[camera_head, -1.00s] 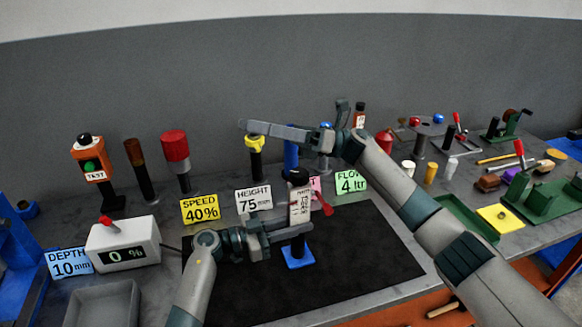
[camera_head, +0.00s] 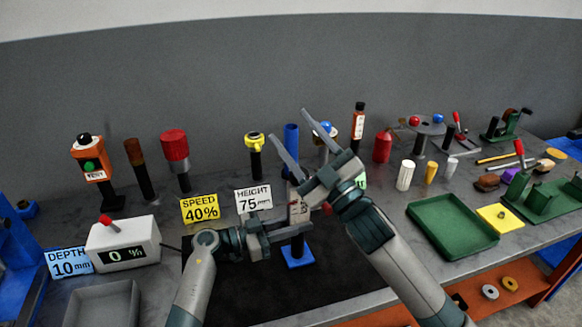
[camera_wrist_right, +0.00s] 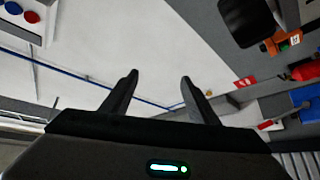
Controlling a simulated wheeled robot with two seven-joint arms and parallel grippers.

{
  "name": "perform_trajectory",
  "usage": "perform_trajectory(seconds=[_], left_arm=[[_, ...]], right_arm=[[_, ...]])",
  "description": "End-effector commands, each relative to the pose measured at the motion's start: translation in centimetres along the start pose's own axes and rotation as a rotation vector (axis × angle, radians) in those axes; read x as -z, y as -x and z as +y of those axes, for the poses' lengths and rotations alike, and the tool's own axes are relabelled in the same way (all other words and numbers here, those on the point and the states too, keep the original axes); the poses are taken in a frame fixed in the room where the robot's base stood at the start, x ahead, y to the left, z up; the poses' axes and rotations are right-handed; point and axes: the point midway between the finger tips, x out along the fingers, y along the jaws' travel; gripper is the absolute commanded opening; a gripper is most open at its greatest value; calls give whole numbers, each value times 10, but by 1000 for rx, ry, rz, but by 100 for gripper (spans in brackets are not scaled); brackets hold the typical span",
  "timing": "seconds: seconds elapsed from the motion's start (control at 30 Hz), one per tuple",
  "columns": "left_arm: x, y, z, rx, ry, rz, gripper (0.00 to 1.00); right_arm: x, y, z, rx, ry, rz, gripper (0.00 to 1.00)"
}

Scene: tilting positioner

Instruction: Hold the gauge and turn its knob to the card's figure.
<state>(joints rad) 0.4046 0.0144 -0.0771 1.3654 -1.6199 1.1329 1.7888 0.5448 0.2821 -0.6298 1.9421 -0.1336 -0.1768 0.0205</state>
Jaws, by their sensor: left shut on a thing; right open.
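The gauge stands on a blue foot (camera_head: 298,258) on the dark mat, with a pale scale plate (camera_head: 298,209) above it. Its scale marks are too small to read. My left gripper (camera_head: 300,232) is shut on the gauge's stem, below the plate. My right gripper (camera_head: 289,123) is open and empty, fingers pointing up and left, above and behind the gauge in the picture. Its wrist hides the gauge's top, where the knob cannot be made out clearly. A bit of red shows beside the plate. The white card (camera_head: 253,199) reads HEIGHT 75 mm.
Other cards read SPEED 40% (camera_head: 200,208) and DEPTH 10 mm (camera_head: 69,263). A white box (camera_head: 122,246) shows 0 %. Upright tools stand along the back. A green tray (camera_head: 452,226) lies right of my right arm. The mat's front is clear.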

Motion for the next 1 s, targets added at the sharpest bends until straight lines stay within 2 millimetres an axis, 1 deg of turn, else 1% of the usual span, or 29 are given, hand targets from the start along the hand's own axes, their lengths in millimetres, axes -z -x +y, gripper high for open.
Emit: perform_trajectory(seconds=[0.03, 0.2, 0.3, 0.4, 0.5, 0.67, 1.0], left_arm=[[0, 0, 0, 0, 0, -1, 0], [0, 0, 0, 0, 0, -1, 0], [0, 0, 0, 0, 0, -1, 0], [0, 0, 0, 0, 0, -1, 0], [0, 0, 0, 0, 0, -1, 0], [0, 0, 0, 0, 0, -1, 0], [0, 0, 0, 0, 0, -1, 0]], right_arm=[[-6, 12, -3, 0, -70, -51, 54], [-30, 52, -16, -6, -317, -238, 54], [-41, 76, -26, -9, -437, -335, 54], [-49, 95, -34, -14, -528, -413, 54], [-53, 108, -40, -19, -587, -465, 54], [-56, 118, -44, -23, -628, -504, 54], [-57, 118, -44, -23, -629, -506, 54]])
